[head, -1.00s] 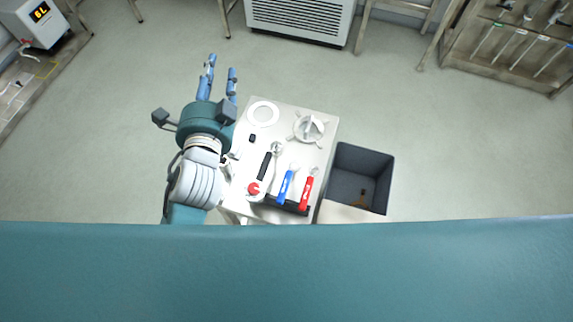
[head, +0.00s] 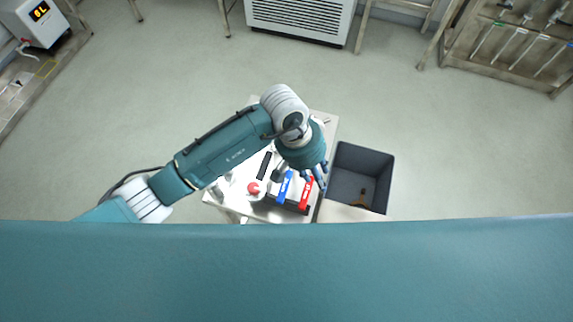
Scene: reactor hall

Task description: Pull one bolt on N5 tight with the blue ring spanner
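The blue ring spanner (head: 285,188) lies on the small white cart, its handle toward the black holder at the near edge. Its far end is partly hidden by my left arm. My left gripper (head: 318,177) hangs over the cart's right side, just right of the blue spanner and by the far end of the red spanner (head: 306,192). Its blue fingers look apart, with nothing seen between them. My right gripper is out of view. I can make out no flange or bolt marked N5.
The cart (head: 220,205) also carries a black-handled tool (head: 264,166) and a red knob (head: 253,188). A dark grey open bin (head: 358,160) stands right of the cart with a small brown thing inside. A tool rack (head: 510,45) stands at the far right. The floor beyond is clear.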

